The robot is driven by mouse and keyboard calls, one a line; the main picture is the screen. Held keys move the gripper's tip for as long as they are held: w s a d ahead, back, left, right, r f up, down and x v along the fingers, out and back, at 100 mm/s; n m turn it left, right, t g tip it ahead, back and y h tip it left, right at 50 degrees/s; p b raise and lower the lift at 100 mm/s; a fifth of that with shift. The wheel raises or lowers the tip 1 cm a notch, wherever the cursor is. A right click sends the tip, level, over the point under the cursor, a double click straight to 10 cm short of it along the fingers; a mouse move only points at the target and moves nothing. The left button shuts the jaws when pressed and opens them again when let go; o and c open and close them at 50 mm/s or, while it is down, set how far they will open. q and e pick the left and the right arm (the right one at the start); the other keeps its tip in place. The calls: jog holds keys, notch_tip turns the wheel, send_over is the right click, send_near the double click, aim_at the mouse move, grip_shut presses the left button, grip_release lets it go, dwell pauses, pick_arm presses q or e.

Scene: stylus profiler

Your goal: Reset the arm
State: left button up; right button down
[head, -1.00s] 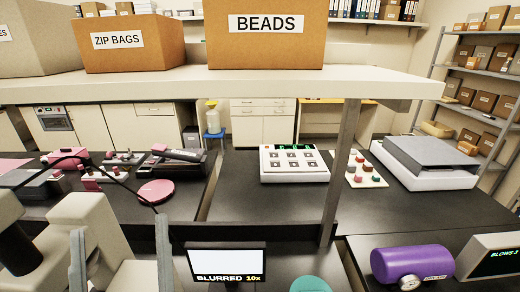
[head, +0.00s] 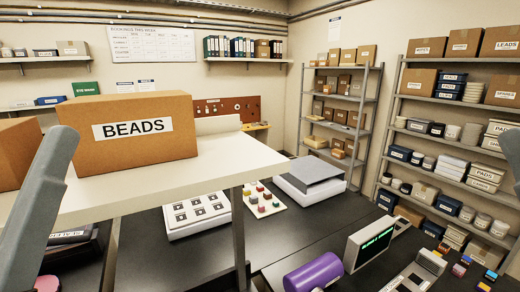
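A grey finger-like part of mine (head: 38,195), seemingly of my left gripper, rises large and close along the left edge. Another grey part of mine (head: 511,150), seemingly of my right gripper, is cut off by the right edge. No full pair of fingertips shows on either side, so I cannot tell their opening. I cannot tell for certain which object is the arm of the task. A dark instrument with a small label (head: 68,237) is partly hidden at lower left, behind the grey part and below the shelf.
A raised white shelf (head: 165,185) with the BEADS box (head: 128,130) and a support post (head: 239,232) crosses the left. Below are a white keypad panel (head: 195,214), coloured knobs (head: 264,203), a grey-lidded device (head: 310,182), a purple cylinder (head: 314,272) and a green display (head: 375,244).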

notch_tip(320, 180, up, 21)
jog(key=p, duration=1.7)
jog(key=shift+p, duration=0.35)
jog(key=shift+s, duration=0.1)
